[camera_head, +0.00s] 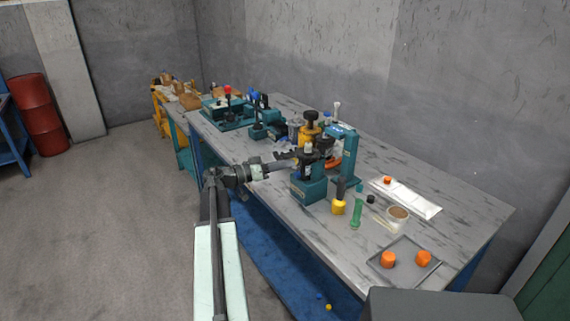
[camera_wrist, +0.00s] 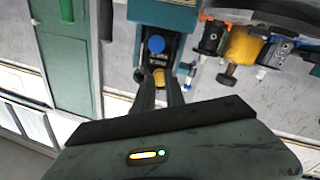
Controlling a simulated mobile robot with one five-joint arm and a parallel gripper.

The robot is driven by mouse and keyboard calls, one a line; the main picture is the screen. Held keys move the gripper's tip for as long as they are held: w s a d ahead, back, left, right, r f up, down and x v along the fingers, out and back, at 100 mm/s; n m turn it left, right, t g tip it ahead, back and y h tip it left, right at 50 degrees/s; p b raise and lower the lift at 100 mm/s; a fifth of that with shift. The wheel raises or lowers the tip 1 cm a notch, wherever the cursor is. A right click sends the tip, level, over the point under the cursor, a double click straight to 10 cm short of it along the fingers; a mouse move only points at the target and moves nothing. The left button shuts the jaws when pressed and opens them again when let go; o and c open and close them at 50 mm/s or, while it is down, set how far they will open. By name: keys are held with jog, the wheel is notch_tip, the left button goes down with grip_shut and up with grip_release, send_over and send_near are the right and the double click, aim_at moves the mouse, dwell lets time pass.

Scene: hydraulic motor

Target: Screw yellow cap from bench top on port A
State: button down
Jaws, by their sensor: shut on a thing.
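My gripper (camera_wrist: 160,82) is shut on the yellow cap (camera_wrist: 158,75), which shows between the fingertips in the wrist view. The fingertips are at the dark body of the hydraulic motor, close to a blue cap (camera_wrist: 156,44) on it. I cannot tell whether the yellow cap touches a port. In the head view my gripper (camera_head: 285,162) reaches from the left to the motor (camera_head: 312,160) on its teal stand (camera_head: 308,188). The yellow cap cannot be made out there, and port A cannot be identified.
A teal upright press (camera_head: 349,157) stands right behind the motor, with a yellow bottle-like item (camera_head: 309,132) beyond. A yellow-and-black screwdriver-like item (camera_head: 339,200) and a green one (camera_head: 357,212) stand in front. A grey tray (camera_head: 405,250) holds orange caps.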

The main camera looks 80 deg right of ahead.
jog(key=shift+m, duration=1)
jog(key=m, duration=0.4)
jog(key=shift+m, duration=0.3)
jog(key=c, duration=1.5)
grip_release()
jog(key=n, duration=1)
